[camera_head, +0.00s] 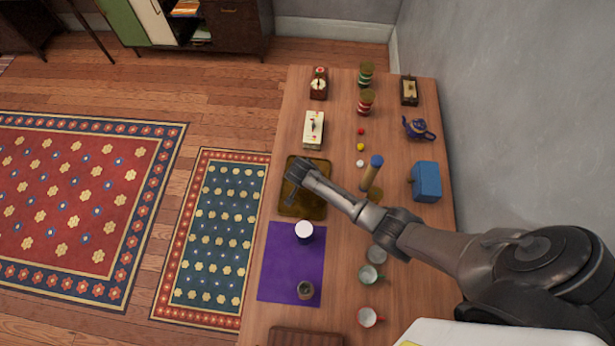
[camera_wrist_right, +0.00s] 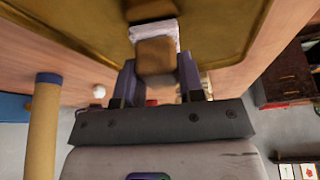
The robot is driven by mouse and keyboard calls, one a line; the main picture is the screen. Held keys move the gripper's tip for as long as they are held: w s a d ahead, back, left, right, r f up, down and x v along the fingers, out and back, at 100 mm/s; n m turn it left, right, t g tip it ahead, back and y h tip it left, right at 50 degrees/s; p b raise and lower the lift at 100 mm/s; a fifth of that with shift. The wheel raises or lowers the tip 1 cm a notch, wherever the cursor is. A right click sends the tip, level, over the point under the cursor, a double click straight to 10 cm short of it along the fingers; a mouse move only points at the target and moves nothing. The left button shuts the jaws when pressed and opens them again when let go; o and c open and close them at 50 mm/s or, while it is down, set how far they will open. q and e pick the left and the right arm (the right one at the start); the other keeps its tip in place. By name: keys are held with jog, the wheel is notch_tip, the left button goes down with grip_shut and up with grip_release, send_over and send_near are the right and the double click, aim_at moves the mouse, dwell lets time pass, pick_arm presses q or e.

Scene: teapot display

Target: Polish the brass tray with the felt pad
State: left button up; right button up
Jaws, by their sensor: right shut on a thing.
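The brass tray (camera_head: 314,207) lies on the wooden table, dark and dull gold, with a raised rim. It fills the top of the right wrist view (camera_wrist_right: 75,28). My right gripper (camera_head: 291,190) is over the tray's left part. In the wrist view its fingers (camera_wrist_right: 157,78) are shut on the felt pad (camera_wrist_right: 156,52), a brown block with a whitish felt layer facing the tray. The felt appears to be at the tray's surface; a brown reflection shows beyond it. In the head view the gripper hides the pad. My left gripper is not in view.
A tan cylinder with a blue cap (camera_head: 371,173) stands right of the tray, near my forearm. A purple cloth (camera_head: 280,265) with a white-topped jar (camera_head: 304,231) lies below the tray. A blue box (camera_head: 426,182), blue teapot (camera_head: 418,128) and cups (camera_head: 370,275) stand at right.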

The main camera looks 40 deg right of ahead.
notch_tip(320, 180, up, 3)
jog(key=shift+w+d+f+p, duration=0.15)
jog(key=shift+f+p, duration=0.05)
jog(key=shift+p, duration=0.2)
jog(key=shift+s+a+r+p, duration=0.25)
jog(key=shift+r+p, duration=0.3)
jog(key=shift+p, duration=0.2)
jog(key=shift+r+p, duration=0.35)
notch_tip(320, 180, up, 4)
jog(key=p, duration=0.3)
jog(key=shift+f+p, duration=0.15)
jog(key=shift+p, duration=0.25)
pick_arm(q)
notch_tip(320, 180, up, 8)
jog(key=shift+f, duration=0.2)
